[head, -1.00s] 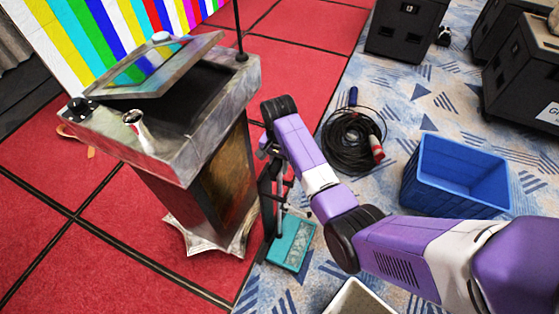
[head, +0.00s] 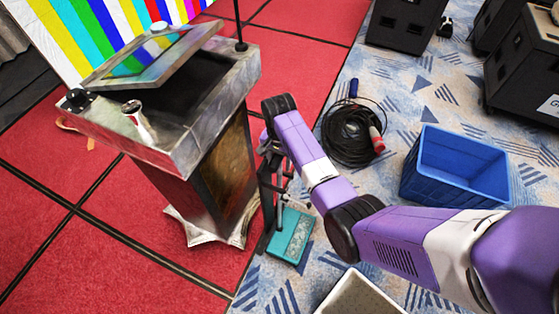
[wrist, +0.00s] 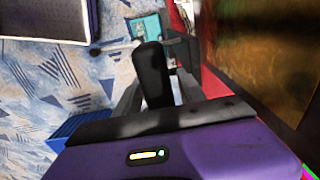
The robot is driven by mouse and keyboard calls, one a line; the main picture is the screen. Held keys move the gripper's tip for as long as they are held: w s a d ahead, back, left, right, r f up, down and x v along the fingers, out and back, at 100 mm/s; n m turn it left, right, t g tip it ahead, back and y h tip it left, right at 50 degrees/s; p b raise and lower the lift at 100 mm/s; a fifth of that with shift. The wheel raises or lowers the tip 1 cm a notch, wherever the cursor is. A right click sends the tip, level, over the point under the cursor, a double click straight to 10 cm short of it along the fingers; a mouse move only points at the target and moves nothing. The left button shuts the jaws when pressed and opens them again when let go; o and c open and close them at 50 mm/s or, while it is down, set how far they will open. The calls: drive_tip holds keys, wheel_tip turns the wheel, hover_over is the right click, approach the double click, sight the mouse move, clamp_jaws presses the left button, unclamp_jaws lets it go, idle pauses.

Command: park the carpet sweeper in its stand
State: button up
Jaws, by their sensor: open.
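The carpet sweeper (head: 289,236) has a flat teal head on the carpet beside the lectern, with a thin handle rising from it. In the wrist view its teal head (wrist: 146,27) shows at the top, and its thick black grip (wrist: 152,75) stands between my fingers. My gripper (head: 275,168) is above the head, at the upper end of the handle. It is open, with grey fingers (wrist: 160,95) on both sides of the grip; contact cannot be told. A dark upright post (head: 267,205) stands close beside the handle, perhaps the stand; its base is partly hidden.
The lectern (head: 215,180) stands close to the left of my gripper. A coiled black cable (head: 350,135), a blue crate (head: 455,185) and a pale bin (head: 360,295) lie to the right. Black cases (head: 405,22) stand farther back. Patterned carpet between them is free.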

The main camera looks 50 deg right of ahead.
drive_tip(key=shift+r, duration=0.1)
wheel_tip(320, 180, up, 12)
drive_tip(key=shift+r, duration=0.1)
idle(0.4)
idle(0.5)
